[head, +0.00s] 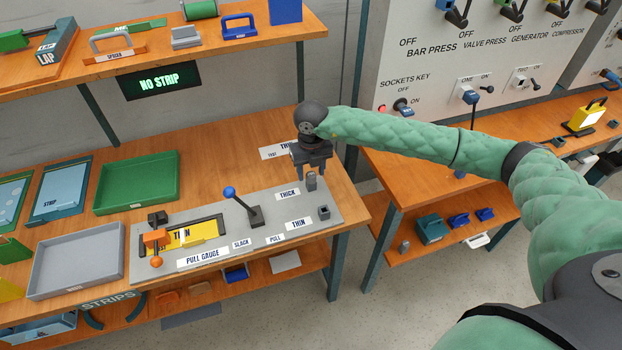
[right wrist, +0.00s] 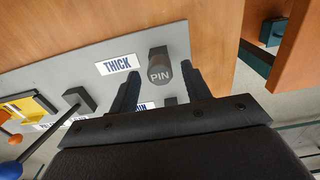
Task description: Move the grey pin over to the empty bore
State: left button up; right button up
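The grey pin (head: 311,182) stands upright beside the THICK label on the grey gauge plate (head: 340,218). In the right wrist view the pin (right wrist: 159,72) shows its PIN lettering. A small dark grey block (head: 323,213) beside the THIN label appears to hold the empty bore. In the right wrist view it is mostly hidden (right wrist: 170,101) behind my gripper. My right gripper (head: 311,168) is open just above the pin. In the right wrist view the pin shows between and beyond the fingertips (right wrist: 160,76), with gaps at both sides. My left gripper is out of view.
A blue-knobbed lever (head: 252,210) stands left of the pin. A yellow strip (head: 194,233) lies in the gauge at left. Green (head: 138,183) and grey (head: 77,266) trays sit further left. The plate is near the table's right edge. A screen reads NO STRIP (head: 160,81).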

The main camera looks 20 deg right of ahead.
aim_at(311, 174)
grip_shut()
jog(key=shift+r, duration=0.6)
dwell(0.5)
jog(key=shift+r, duration=0.1)
jog(key=shift+r+p, duration=0.3)
jog(key=shift+r, duration=1.55)
